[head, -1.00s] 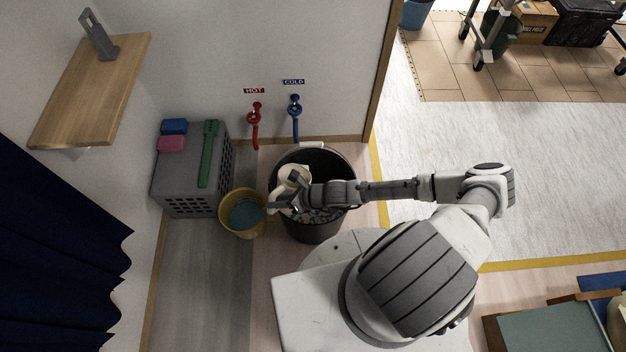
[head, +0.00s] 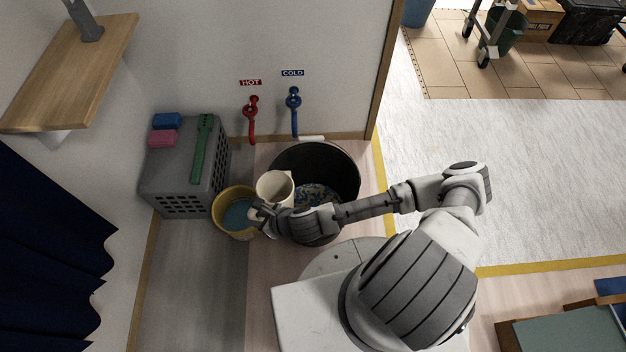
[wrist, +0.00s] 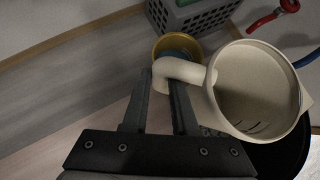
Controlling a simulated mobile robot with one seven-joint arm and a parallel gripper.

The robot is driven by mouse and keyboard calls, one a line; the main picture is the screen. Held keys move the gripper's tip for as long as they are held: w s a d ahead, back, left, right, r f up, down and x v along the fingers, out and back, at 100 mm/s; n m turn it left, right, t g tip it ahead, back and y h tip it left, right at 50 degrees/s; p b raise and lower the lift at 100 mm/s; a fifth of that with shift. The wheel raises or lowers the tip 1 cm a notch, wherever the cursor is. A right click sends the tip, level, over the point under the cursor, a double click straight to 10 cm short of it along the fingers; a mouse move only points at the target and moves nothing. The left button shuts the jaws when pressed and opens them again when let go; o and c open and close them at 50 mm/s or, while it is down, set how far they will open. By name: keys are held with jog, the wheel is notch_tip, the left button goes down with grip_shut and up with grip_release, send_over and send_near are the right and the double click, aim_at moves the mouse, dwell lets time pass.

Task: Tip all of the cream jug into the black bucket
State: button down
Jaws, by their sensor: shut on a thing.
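The cream jug (head: 275,186) is over the left part of the black bucket's mouth in the head view. My gripper (head: 258,213) is shut on its handle. In the wrist view the jug (wrist: 257,88) stands close to upright with its mouth toward the camera, and its inside looks empty apart from a few dark marks. The handle (wrist: 182,72) lies between the fingers of my gripper (wrist: 163,90). The black bucket (head: 340,172) stands on the floor below, with speckled bits in its bottom. The jug and my arm hide part of its rim.
A yellow bucket (head: 220,217) with bluish contents stands just left of the black bucket. A grey crate (head: 180,190) with sponges and a green tool on top is behind it. Red (head: 252,118) and blue (head: 294,112) taps are on the wall above.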

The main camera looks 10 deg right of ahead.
aim_at(251, 212)
notch_tip(251, 212, up, 4)
jog(key=p, duration=0.4)
jog(key=shift+r+p, duration=0.1)
jog(key=shift+p, duration=0.3)
jog(key=shift+w, duration=0.1)
dwell(0.6)
